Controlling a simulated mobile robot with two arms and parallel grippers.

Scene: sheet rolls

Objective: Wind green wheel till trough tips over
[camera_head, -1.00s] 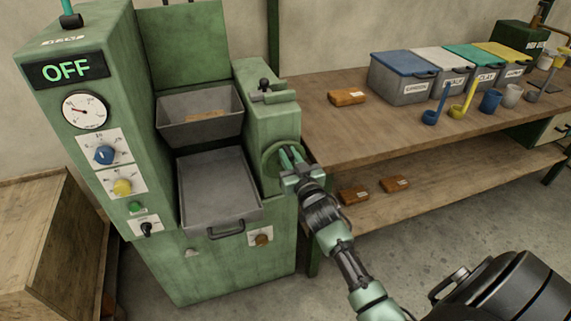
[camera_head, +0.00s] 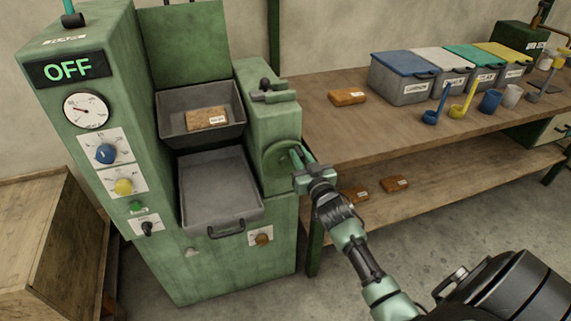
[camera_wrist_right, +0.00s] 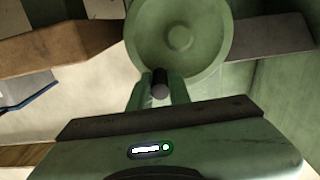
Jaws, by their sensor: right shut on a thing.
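The green wheel (camera_head: 282,157) is on the right side of the green machine; it also shows in the right wrist view (camera_wrist_right: 180,38). My right gripper (camera_head: 297,155) is shut on the wheel's dark handle knob (camera_wrist_right: 160,84), at the wheel's right edge in the head view. The grey trough (camera_head: 170,124) sits in the upper middle of the machine, tilted forward, with its inside facing the camera. A brown labelled block (camera_head: 207,117) lies in it. Below it is a grey tray (camera_head: 218,190) with a front handle. My left gripper is not in view.
A wooden workbench (camera_head: 345,129) stands right of the machine, close to my right gripper. It holds a brown block (camera_head: 347,96), lidded bins (camera_head: 404,78), scoops and cups. A wooden crate (camera_head: 50,235) stands at left. The display reads OFF.

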